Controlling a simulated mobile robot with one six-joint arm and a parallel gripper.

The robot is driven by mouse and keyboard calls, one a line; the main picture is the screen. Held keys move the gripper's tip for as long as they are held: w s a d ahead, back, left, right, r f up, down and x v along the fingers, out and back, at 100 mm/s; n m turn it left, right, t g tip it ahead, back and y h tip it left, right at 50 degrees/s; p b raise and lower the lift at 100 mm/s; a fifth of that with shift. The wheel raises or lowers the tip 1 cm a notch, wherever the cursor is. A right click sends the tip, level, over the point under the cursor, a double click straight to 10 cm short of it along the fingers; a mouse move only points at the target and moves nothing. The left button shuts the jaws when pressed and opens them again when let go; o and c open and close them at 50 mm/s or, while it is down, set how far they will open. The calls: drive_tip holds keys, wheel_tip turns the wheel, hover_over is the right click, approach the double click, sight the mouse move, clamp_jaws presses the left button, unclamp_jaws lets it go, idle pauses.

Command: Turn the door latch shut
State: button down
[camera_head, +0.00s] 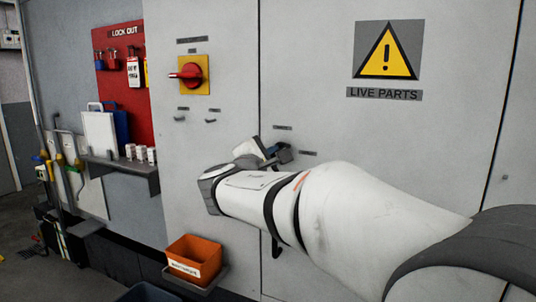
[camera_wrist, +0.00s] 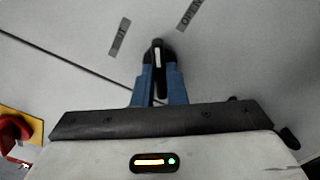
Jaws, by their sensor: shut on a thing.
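The door latch (camera_wrist: 157,52) is a small dark handle with a pale stripe, on the light grey cabinet door (camera_head: 400,135). My gripper (camera_wrist: 159,64), with blue fingers, is shut on it in the wrist view. The latch points up in that view, between a label that reads like OPEN (camera_wrist: 189,14) on the right and a shorter, hard-to-read label (camera_wrist: 118,38) on the left. In the head view my gripper (camera_head: 275,153) is at the door seam, and my gripper and wrist hide the latch.
A red rotary switch (camera_head: 188,74) on a yellow plate is up left of my gripper. A red lockout board (camera_head: 121,98) hangs further left. An orange bin (camera_head: 193,258) sits below on a bracket. A dark handle (camera_head: 276,245) shows under my arm.

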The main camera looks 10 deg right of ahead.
drive_tip(key=n+p, duration=0.6)
drive_tip(key=n, duration=0.4)
drive_tip(key=shift+n, duration=0.6)
drive_tip(key=c, duration=1.5)
unclamp_jaws()
drive_tip(key=shift+o, duration=0.2)
drive_tip(key=v, duration=0.7)
drive_tip(key=shift+s+a, duration=0.25)
drive_tip(key=shift+s, duration=0.05)
